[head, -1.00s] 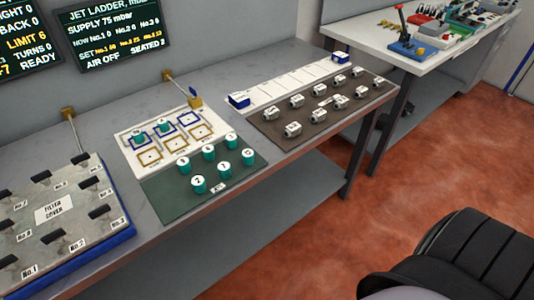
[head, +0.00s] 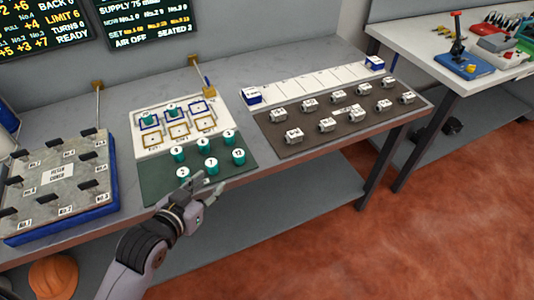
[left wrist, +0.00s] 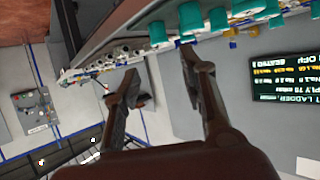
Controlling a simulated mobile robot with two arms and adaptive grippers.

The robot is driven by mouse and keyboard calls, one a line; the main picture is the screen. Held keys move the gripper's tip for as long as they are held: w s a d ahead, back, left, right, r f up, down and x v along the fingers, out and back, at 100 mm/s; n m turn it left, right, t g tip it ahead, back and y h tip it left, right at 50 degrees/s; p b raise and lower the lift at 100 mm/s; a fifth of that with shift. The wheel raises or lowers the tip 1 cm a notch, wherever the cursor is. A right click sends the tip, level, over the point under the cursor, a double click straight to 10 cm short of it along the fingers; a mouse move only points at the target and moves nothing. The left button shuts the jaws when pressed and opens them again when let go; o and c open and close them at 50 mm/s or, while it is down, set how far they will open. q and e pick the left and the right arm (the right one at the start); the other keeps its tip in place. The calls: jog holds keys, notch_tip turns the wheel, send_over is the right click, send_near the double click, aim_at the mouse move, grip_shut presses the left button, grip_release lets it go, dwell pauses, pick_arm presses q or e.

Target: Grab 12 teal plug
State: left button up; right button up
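Teal plugs with white numbered tops stand on a dark green mat (head: 150,184). The one at the right front (head: 238,157) appears to read 12. Several teal plugs, such as one near the top edge (left wrist: 191,18), also show in the left wrist view, but their numbers are not readable there. My left gripper (head: 197,186) is at the mat's front edge, left of the plug that seems to be 12 and in front of the nearer plugs. In the left wrist view its fingers (left wrist: 160,60) are apart with nothing between them. My right gripper is not in view.
A white board (head: 150,142) with blue and tan squares behind the mat carries two teal plugs. A brown mat (head: 290,146) with several grey blocks lies to the right. A filter cover (head: 32,204) is at left. The table's front edge is close to my left arm.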

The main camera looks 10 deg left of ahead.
pick_arm(q)
jog(key=p, duration=0.2)
send_near(238, 153)
jog(key=x, duration=0.4)
jog(key=shift+a+f, duration=0.1)
jog(key=shift+f, duration=0.05)
jog(key=shift+w+f, duration=0.25)
jog(key=shift+w, duration=0.4)
jog(key=shift+d+p+x, duration=0.15)
jog(key=shift+p+x, duration=0.1)
jog(key=shift+x, duration=0.95)
jog(key=shift+d+p+x, duration=0.1)
jog(key=shift+p+x, duration=0.15)
jog(key=shift+x, duration=0.9)
jog(key=shift+s+r, duration=0.1)
jog(key=shift+c, duration=0.3)
jog(key=c, duration=0.8)
grip_shut()
